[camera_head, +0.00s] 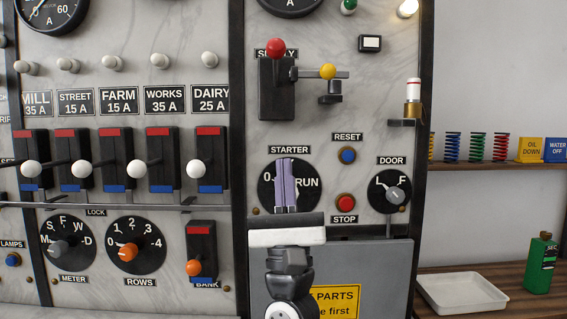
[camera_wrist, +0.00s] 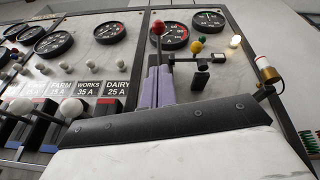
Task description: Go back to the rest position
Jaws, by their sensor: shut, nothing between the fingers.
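My gripper (camera_head: 285,185) stands in front of the STARTER dial (camera_head: 264,190) in the head view, its purple fingers shut together and empty. The fingers cover the middle of that dial, so its knob is hidden. I cannot tell how far the fingertips are from the panel. In the wrist view, my gripper (camera_wrist: 157,82) points up at the panel, below the red-knobbed supply lever (camera_wrist: 159,40), which shows behind the fingertips.
The marble panel (camera_head: 200,75) holds white-knobbed levers (camera_head: 82,169) at left, the red supply knob (camera_head: 275,48), a yellow-knobbed latch (camera_head: 328,72), a red STOP button (camera_head: 346,202) and a DOOR knob (camera_head: 395,195). A white tray (camera_head: 460,305) and green bottle (camera_head: 541,265) stand at right.

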